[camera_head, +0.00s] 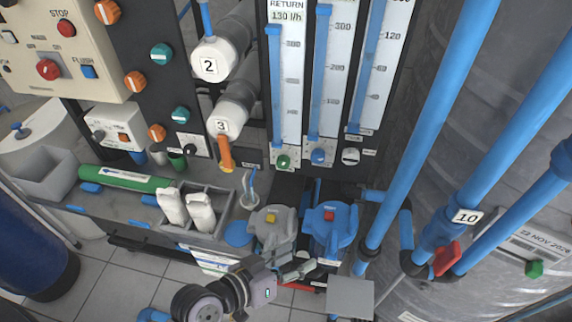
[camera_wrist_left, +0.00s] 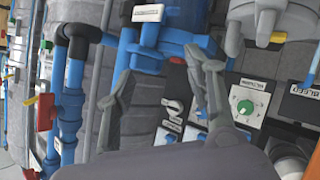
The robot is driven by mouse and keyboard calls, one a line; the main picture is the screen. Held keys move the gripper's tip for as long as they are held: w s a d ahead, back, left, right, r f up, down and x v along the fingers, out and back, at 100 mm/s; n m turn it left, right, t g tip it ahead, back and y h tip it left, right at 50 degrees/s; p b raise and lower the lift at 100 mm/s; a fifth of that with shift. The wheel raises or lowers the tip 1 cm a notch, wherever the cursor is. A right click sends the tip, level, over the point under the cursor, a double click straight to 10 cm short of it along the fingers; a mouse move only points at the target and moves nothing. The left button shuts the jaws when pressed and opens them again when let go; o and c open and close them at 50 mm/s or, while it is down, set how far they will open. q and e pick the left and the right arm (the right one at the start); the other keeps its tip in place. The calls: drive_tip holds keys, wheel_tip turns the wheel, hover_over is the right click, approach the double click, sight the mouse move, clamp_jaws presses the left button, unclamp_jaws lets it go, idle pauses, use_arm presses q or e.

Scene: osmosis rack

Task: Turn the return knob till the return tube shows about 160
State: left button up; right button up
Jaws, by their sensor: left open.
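The return tube (camera_head: 277,90) is a blue column on a white scale. Its label (camera_head: 287,12) reads RETURN 130 l/h. The green return knob (camera_head: 283,162) sits at the foot of that scale. It also shows in the left wrist view (camera_wrist_left: 245,107), with a white pointer mark. My left gripper (camera_head: 300,268) is below the knob in the head view, apart from it. In the wrist view its spread fingers (camera_wrist_left: 160,65) are empty, and the green knob lies right of them, not between them. My right gripper is not in view.
A blue knob (camera_head: 319,156) and a white knob (camera_head: 350,156) stand right of the green one. A grey pump (camera_head: 273,228) and a blue pump (camera_head: 331,228) are near my gripper. Vertical blue pipes (camera_head: 432,120) stand at the right. An orange-handled valve (camera_head: 226,154) is left.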

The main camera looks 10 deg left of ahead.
sight(283, 166)
use_arm(q)
drive_tip(key=w+r+n+t, duration=0.4)
drive_tip(key=r+n+t, duration=0.1)
drive_tip(key=a+n+t+y, duration=0.1)
drive_tip(key=a+n+y, duration=0.1)
drive_tip(key=n, duration=0.1)
drive_tip(key=w+a+f+n+t+y, duration=0.1)
drive_tip(key=a+n+y, duration=0.1)
drive_tip(key=n+y, duration=0.1)
drive_tip(key=w+a+f+n+t+y, duration=0.1)
drive_tip(key=a+n+y, duration=0.1)
drive_tip(key=a+y, duration=0.1)
drive_tip(key=shift+n, duration=0.4)
drive_tip(key=shift+w+a, duration=0.1)
drive_tip(key=shift+w, duration=0.1)
drive_tip(key=w+p, duration=0.2)
drive_tip(key=w, duration=1.5)
drive_tip(key=shift+f, duration=0.1)
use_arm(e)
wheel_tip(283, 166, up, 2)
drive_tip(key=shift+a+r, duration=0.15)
use_arm(q)
drive_tip(key=shift+c, duration=0.3)
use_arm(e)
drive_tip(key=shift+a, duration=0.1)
use_arm(q)
drive_tip(key=shift+c, duration=0.7)
clamp_jaws()
